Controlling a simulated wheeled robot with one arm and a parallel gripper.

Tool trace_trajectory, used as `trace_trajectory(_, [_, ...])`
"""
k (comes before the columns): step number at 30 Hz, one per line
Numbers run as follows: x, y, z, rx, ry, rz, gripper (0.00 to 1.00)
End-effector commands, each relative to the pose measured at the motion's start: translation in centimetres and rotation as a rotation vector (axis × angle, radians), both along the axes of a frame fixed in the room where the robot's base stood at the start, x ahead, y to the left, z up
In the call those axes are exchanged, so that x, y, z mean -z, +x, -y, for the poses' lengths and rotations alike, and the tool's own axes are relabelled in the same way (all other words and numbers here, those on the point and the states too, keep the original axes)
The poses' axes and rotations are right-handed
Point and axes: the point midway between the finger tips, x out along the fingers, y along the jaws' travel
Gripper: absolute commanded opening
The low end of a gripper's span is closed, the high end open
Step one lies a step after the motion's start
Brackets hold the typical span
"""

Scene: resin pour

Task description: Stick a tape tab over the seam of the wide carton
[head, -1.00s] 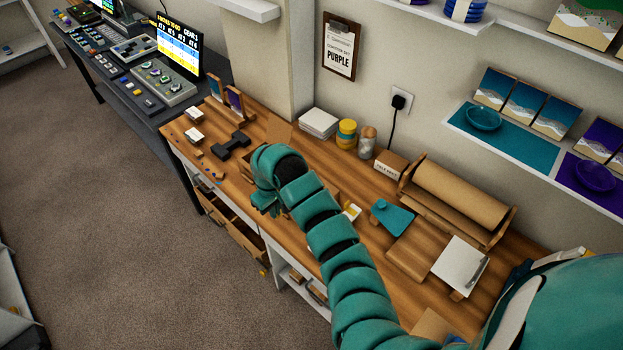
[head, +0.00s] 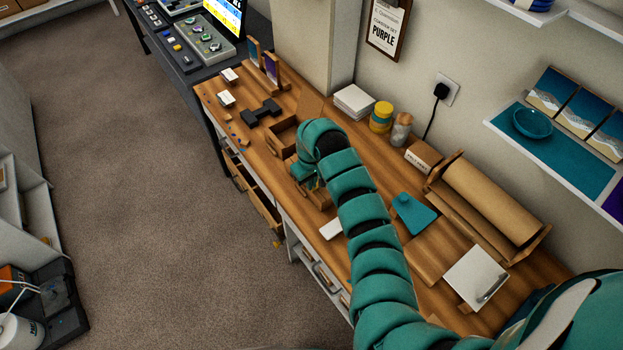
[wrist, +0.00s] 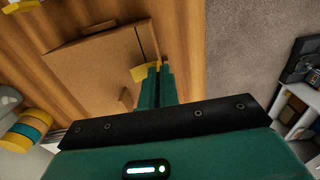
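In the wrist view, a flat-topped brown carton (wrist: 95,70) lies on the wooden bench, with a dark seam line near its right side. My gripper (wrist: 155,75) has its narrow fingers close together over the carton's right part. A small yellow tape tab (wrist: 143,72) shows at the fingertips, apparently pinched between them; I cannot tell whether it touches the carton. In the head view, my gripper (head: 306,175) is low over the bench near its front edge, and the arm hides most of what lies beneath it.
An open brown box (head: 284,137) stands behind my gripper, near a black dumbbell-shaped object (head: 261,112). A white piece (head: 332,229) lies at the bench's front edge. A teal piece (head: 412,212), jars (head: 381,117) and a paper roll (head: 490,200) are to the right. Drawers (head: 265,205) stand open below.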

Motion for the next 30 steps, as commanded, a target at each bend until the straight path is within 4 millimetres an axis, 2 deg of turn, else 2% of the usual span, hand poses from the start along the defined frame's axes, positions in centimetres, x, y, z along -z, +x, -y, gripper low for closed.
trace_trajectory(30, [0.58, -0.17, 0.23, 0.001, 0.0, 0.001, 0.0])
